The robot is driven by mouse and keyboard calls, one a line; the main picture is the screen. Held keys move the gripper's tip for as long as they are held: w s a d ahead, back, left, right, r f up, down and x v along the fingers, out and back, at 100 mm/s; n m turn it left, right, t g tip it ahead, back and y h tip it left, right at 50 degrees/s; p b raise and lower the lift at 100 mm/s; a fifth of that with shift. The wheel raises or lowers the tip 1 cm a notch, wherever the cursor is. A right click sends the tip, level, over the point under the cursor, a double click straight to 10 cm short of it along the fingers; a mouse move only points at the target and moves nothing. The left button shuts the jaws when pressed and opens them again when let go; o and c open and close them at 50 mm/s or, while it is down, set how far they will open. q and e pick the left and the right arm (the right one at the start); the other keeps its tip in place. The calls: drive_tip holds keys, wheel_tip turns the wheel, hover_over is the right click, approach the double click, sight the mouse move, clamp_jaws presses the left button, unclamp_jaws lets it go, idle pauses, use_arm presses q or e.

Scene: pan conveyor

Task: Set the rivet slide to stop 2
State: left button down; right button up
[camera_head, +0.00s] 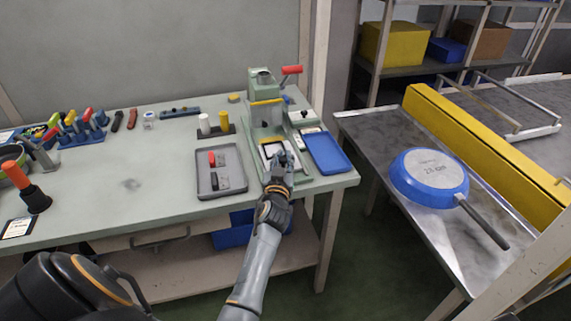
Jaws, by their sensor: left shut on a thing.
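The green rivet press (264,88) with a red-handled lever (291,70) stands at the back right of the workbench. A yellow bar crosses its front, and its green base reaches toward me with a pale plate (270,148) on it. The rivet slide appears to be at this base, but its stop marks are too small to read. My left gripper (281,160) is at the front of the base, shut on what seems to be the rivet slide; its fingers hide most of the held part. My right gripper is not in view.
A grey tray (237,181) with red and black pieces lies left of the press, a blue tray (325,167) right of it. A peg holder (219,131) stands behind the grey tray. A blue pan (428,174) lies upside down on the metal conveyor table. The bench's left middle is clear.

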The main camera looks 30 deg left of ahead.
use_arm(q)
drive_tip(key=shift+w+a+f, duration=0.1)
drive_tip(key=shift+w+a, duration=0.55)
drive_tip(key=shift+a, duration=0.15)
drive_tip(key=c, duration=1.1)
unclamp_jaws()
drive_tip(key=shift+s, duration=0.1)
drive_tip(key=shift+c, duration=0.2)
drive_tip(key=shift+v, duration=3.75)
